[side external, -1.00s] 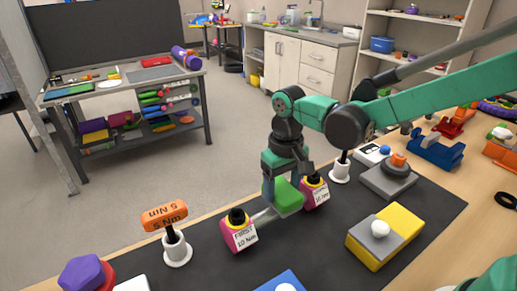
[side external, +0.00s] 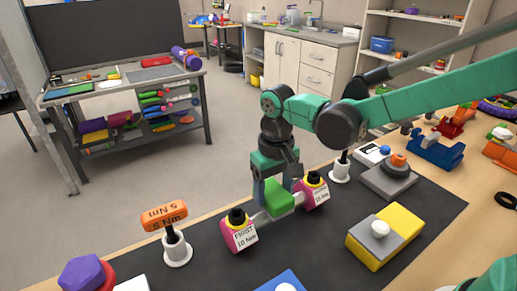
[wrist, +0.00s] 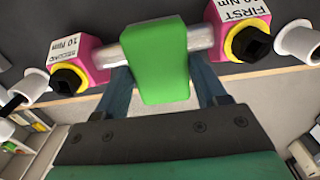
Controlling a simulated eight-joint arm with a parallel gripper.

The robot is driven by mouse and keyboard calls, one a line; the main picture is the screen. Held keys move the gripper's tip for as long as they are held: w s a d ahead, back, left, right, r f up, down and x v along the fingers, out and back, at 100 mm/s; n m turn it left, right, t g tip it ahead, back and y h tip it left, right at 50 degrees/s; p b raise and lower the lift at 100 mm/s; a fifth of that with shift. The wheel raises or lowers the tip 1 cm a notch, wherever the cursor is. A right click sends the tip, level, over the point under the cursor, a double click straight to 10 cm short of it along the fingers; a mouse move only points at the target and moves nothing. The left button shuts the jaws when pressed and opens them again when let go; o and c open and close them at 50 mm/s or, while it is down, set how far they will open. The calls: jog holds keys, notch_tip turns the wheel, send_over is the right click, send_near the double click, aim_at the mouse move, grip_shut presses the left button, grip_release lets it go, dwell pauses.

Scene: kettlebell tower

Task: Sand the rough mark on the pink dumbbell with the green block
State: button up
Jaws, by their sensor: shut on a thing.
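The pink dumbbell lies on the dark mat, with pink heads (side external: 238,233) at both ends, labels, black nuts and yellow rings. Its grey bar (side external: 262,217) also shows in the wrist view (wrist: 200,37). My gripper (side external: 274,182) is shut on the green block (side external: 279,197), which is also in the wrist view (wrist: 158,62). The block sits across the middle of the bar, between the heads, and appears to touch it. The rough mark is not visible; the block hides part of the bar.
An orange-handled tool labelled 5 Nm (side external: 164,214) stands in a white holder to the left. Another white holder (side external: 340,172) stands just past the right head. A yellow and grey block with a white knob (side external: 385,236) lies at right. Bare mat (side external: 315,238) lies in front of the dumbbell.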

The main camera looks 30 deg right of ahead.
jog(key=shift+r, duration=3.25)
